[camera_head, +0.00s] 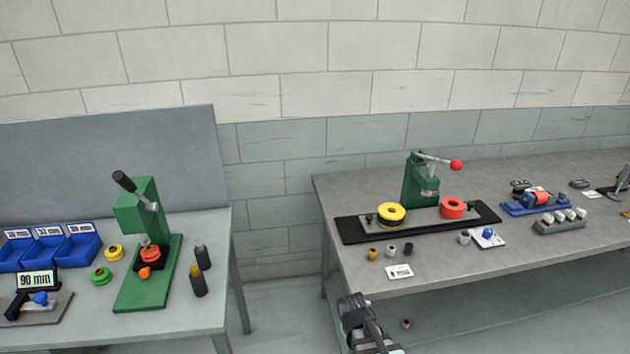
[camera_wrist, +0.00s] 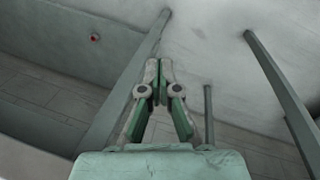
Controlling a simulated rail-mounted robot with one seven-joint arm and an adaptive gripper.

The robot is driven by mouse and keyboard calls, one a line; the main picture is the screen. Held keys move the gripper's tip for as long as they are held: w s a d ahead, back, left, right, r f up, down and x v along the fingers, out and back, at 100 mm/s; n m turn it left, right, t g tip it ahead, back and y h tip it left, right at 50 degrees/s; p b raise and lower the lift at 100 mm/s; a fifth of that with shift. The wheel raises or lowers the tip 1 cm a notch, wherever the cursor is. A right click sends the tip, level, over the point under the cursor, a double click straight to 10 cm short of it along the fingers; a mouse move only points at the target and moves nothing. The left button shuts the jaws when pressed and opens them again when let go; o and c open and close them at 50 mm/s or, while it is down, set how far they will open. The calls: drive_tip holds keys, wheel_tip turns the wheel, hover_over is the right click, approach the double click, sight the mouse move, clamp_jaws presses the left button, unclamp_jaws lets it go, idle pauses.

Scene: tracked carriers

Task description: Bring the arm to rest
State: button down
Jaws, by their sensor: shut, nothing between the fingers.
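My gripper (camera_wrist: 159,68) shows in the wrist view with its two fingers together at the tips and nothing between them. It hangs in free space, apart from any object. In the head view a dark part of my arm (camera_head: 362,322) shows at the bottom middle, in front of the right table's near edge. The fingertips cannot be made out there. The rest of the arm is out of view.
The right table (camera_head: 450,270) holds a green press (camera_head: 422,180), yellow and red rings and small parts. The left table (camera_head: 205,320) holds another green press (camera_head: 140,215) and blue bins (camera_head: 75,248). Table legs (camera_wrist: 262,62) show in the wrist view. A floor gap separates the tables.

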drive_tip(key=s+d+f+m+g+y, duration=0.2)
drive_tip(key=s+d+m, duration=0.2)
drive_tip(key=d+m, duration=0.15)
drive_tip(key=s+f+g, duration=0.2)
drive_tip(key=s+f, duration=0.4)
drive_tip(key=s, duration=0.3)
drive_tip(key=s+a+f+g, duration=0.1)
drive_tip(key=s+f+g, duration=0.1)
drive_tip(key=s+f, duration=0.4)
drive_tip(key=s+f+g, duration=0.2)
drive_tip(key=s+f, duration=0.4)
drive_tip(key=s, duration=0.8)
drive_tip(key=shift+s+a, duration=0.15)
drive_tip(key=shift+s, duration=0.05)
